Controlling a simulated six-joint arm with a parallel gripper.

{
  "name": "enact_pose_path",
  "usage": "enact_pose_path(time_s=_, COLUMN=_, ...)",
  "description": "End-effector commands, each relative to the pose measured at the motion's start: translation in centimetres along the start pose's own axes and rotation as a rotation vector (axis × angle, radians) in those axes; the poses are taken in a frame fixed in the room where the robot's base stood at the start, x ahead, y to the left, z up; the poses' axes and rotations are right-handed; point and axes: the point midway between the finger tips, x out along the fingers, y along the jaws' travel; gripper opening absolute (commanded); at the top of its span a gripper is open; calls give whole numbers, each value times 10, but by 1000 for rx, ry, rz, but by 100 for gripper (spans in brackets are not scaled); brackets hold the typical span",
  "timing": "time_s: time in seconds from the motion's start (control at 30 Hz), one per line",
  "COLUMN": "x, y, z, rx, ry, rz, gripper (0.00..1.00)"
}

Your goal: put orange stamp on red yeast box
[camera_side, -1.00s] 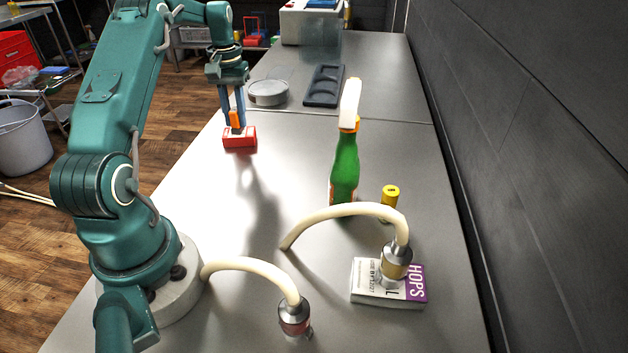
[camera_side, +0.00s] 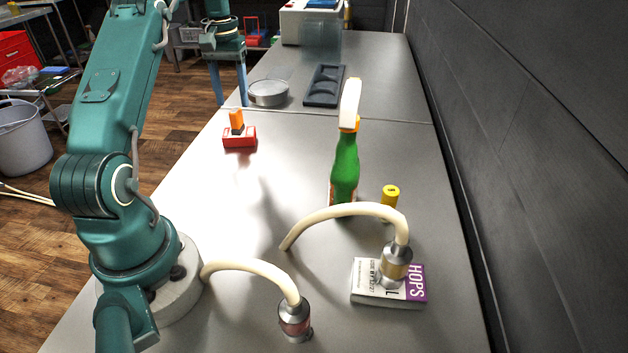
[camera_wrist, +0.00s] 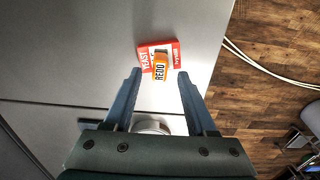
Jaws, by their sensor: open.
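The orange stamp (camera_side: 236,119) stands on top of the red yeast box (camera_side: 239,141), which lies flat near the left edge of the table. In the wrist view the stamp (camera_wrist: 160,68) shows the word REDO and rests on the box (camera_wrist: 142,55), whose label reads YEAST. My gripper (camera_side: 230,104) is open and empty, above and behind the box in the side view. In the wrist view its fingers (camera_wrist: 158,74) are spread wide, with the stamp beyond their tips and clear of both.
A round grey dish (camera_side: 268,93) and a dark tray with hollows (camera_side: 324,86) lie farther back. A green spray bottle (camera_side: 345,165), a yellow cylinder (camera_side: 389,200) and a HOPS box (camera_side: 370,292) with a hose end on it stand to the right. Table around the yeast box is clear.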

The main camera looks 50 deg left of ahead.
Motion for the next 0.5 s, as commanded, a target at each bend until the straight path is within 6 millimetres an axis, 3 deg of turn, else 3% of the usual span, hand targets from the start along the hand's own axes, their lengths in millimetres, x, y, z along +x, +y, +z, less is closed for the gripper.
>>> enact_pose_path(time_s=0.37, x=-24, y=2, z=0, rx=5, ry=2, rz=0, gripper=57)
enact_pose_path(time_s=0.5, x=-40, y=22, z=7, rx=50, ry=29, rz=-2, gripper=57)
